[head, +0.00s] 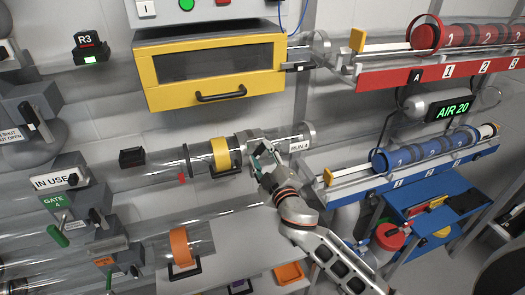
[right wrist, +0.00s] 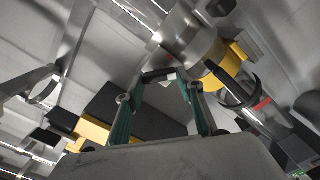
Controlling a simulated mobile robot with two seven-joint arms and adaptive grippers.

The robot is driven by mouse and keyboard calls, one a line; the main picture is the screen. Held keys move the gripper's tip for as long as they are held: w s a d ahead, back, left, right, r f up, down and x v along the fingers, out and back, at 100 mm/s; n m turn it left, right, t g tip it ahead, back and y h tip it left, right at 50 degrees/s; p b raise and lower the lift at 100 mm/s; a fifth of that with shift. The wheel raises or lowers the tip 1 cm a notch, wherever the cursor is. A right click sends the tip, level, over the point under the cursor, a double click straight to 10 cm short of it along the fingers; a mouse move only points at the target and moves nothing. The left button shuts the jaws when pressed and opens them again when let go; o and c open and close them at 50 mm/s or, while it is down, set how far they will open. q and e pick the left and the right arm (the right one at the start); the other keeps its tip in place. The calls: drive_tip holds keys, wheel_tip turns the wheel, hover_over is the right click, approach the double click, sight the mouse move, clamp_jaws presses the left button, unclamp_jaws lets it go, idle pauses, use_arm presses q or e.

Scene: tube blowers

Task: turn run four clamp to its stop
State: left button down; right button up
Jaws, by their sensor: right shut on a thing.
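The run four tube crosses the middle of the head view, with the RUN 4 label (head: 299,146) at its right end. A yellow ring (head: 220,154) with a black handle sits around the tube. Just right of it is the silver clamp collar (head: 241,140); it shows large in the right wrist view (right wrist: 190,42), with the yellow ring (right wrist: 232,66) behind it. My right gripper (head: 262,156) is at the collar's front right side, its green fingers shut on what looks like the clamp's lever. The fingers largely hide the held part. My left gripper is not in view.
A yellow-fronted cabinet (head: 211,77) hangs above the run. A lower tube with an orange ring (head: 180,246) lies below left. The blue rack (head: 400,182) stands right, the red rack (head: 440,70) above it. Gate levers line the left.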

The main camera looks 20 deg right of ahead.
drive_tip(key=n+p, duration=0.1)
drive_tip(key=n, duration=0.3)
drive_tip(key=shift+a+n+p, duration=0.1)
drive_tip(key=shift+n+p, duration=0.2)
drive_tip(key=shift+p, duration=0.1)
drive_tip(key=shift+n, duration=0.4)
drive_tip(key=shift+f+n+p, duration=0.1)
drive_tip(key=shift+n+p, duration=0.45)
drive_tip(key=shift+n, duration=0.65)
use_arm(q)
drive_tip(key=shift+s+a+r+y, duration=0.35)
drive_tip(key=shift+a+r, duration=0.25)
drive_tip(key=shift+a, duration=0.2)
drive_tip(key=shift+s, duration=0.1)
use_arm(e)
drive_tip(key=shift+n, duration=0.3)
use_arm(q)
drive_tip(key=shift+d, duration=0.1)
use_arm(e)
drive_tip(key=o, duration=1.1)
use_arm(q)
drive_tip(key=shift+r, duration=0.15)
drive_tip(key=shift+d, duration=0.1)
use_arm(e)
drive_tip(key=shift+s+f, duration=0.1)
